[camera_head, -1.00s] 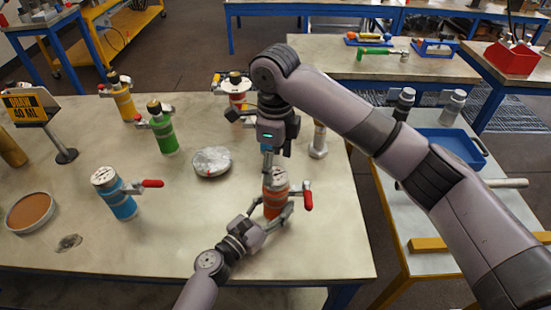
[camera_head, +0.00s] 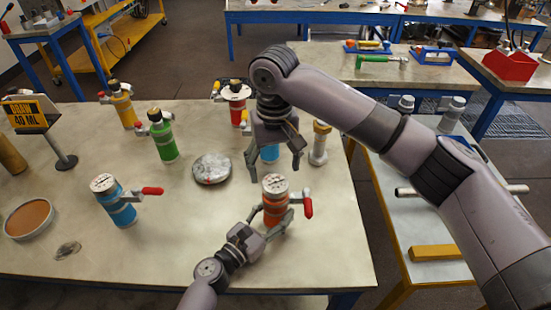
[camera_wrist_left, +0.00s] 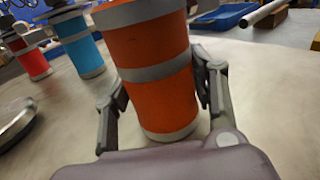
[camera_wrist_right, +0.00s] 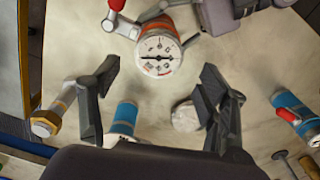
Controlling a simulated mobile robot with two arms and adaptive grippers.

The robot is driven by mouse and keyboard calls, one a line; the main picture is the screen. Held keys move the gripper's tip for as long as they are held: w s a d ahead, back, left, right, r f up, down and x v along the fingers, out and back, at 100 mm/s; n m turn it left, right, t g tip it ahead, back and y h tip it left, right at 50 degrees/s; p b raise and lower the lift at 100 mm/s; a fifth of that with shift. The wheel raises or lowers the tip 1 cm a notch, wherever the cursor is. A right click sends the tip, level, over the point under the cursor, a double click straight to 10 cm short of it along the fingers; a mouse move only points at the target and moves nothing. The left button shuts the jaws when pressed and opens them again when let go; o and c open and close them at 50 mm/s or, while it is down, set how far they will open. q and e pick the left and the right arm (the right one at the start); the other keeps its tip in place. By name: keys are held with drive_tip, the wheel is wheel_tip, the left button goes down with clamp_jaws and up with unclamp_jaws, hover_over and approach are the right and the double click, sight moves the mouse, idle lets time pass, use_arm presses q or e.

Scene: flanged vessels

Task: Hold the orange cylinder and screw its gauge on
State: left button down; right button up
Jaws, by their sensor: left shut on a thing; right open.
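The orange cylinder (camera_head: 273,211) stands upright near the table's front edge, with a red-handled valve at its side. It fills the middle of the left wrist view (camera_wrist_left: 155,80). My left gripper (camera_head: 271,215) is shut around its body. A round gauge (camera_head: 274,183) sits on top of the cylinder; its white dial faces up in the right wrist view (camera_wrist_right: 157,52). I cannot see its thread. My right gripper (camera_head: 274,172) is open and empty, above and behind the gauge, with its fingers apart; the gauge shows beyond the fingertips in the right wrist view.
A blue cylinder (camera_head: 270,152) stands behind my right gripper, with a metal bolt-like part (camera_head: 319,145) beside it. A grey disc (camera_head: 211,169), a green cylinder (camera_head: 163,138) and another blue cylinder (camera_head: 116,204) stand to the left. The table's front right is clear.

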sight(276, 182)
drive_tip(key=n, duration=0.7)
drive_tip(key=shift+r, duration=0.2)
drive_tip(key=n, duration=0.4)
drive_tip(key=shift+r, duration=0.1)
drive_tip(key=n, duration=0.4)
drive_tip(key=shift+r+n, duration=0.1)
drive_tip(key=shift+n, duration=0.3)
drive_tip(key=n, duration=0.4)
drive_tip(key=shift+r+n, duration=0.1)
drive_tip(key=shift+n, duration=0.2)
drive_tip(key=n, duration=0.4)
drive_tip(key=shift+r, duration=0.1)
drive_tip(key=n, duration=0.4)
drive_tip(key=shift+r, duration=0.1)
drive_tip(key=n, duration=0.4)
drive_tip(key=shift+d+r+n, duration=0.1)
drive_tip(key=shift+n, duration=0.3)
drive_tip(key=shift+f, duration=4.05)
